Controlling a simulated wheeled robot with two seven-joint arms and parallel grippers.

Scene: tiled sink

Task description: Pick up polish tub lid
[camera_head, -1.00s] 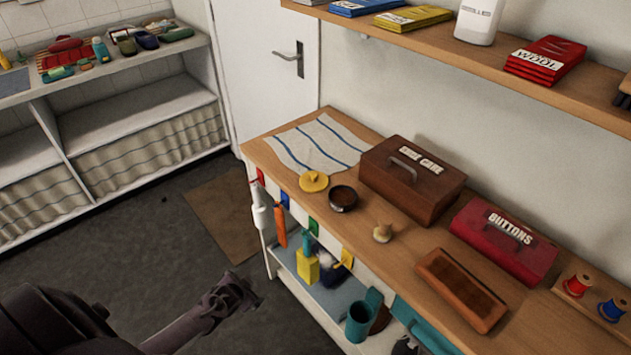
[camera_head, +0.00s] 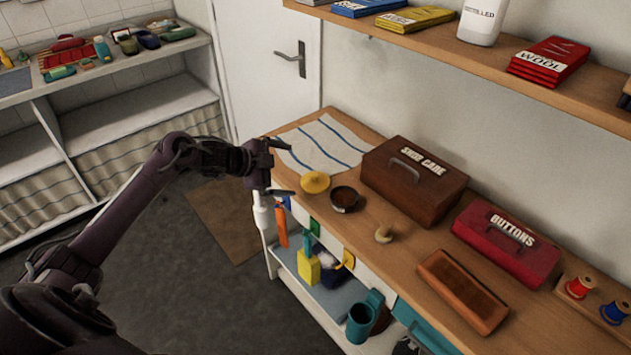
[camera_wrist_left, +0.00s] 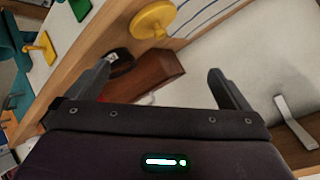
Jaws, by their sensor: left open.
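The polish tub lid is a yellow round disc with a small knob (camera_head: 315,182). It lies on the wooden counter by the striped cloth's front edge; the lid also shows in the left wrist view (camera_wrist_left: 153,20). The dark round polish tub (camera_head: 345,198) stands open just right of it and is partly hidden behind a finger in the wrist view. My left gripper (camera_head: 283,168) is open and empty at the counter's left end, just left of the lid and apart from it. My right gripper is not in view.
A striped cloth (camera_head: 320,142) lies behind the lid. A shelf (camera_head: 480,68) hangs above.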

